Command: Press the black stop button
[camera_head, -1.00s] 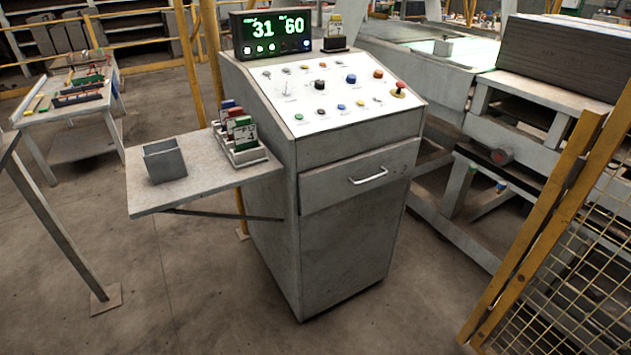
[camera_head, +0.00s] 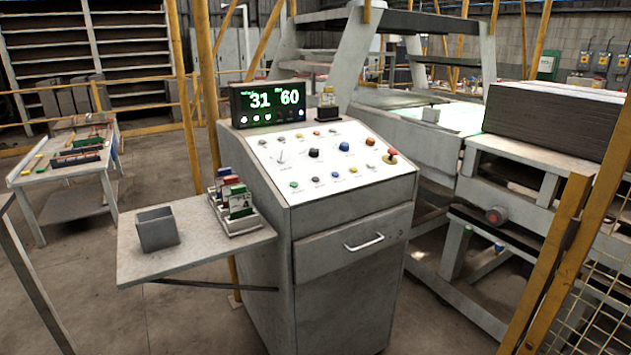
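The control console (camera_head: 347,225) stands in the middle of the head view with a sloped white button panel (camera_head: 330,172). A black button (camera_head: 313,153) sits near the panel's middle. A larger blue button (camera_head: 344,146) is right of it, and a red knob (camera_head: 391,154) is at the panel's right edge. Small green, blue, orange and yellow buttons and a lever (camera_head: 281,156) are also on the panel. Labels are too small to read. A display (camera_head: 268,103) above the panel reads 31 and 60. Neither of my grippers is in view.
A side shelf (camera_head: 195,255) on the console's left holds a grey open box (camera_head: 157,229) and a card rack (camera_head: 236,222). A yellow mesh fence (camera_head: 560,260) stands at the right. A machine with a dark stack (camera_head: 555,120) is behind.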

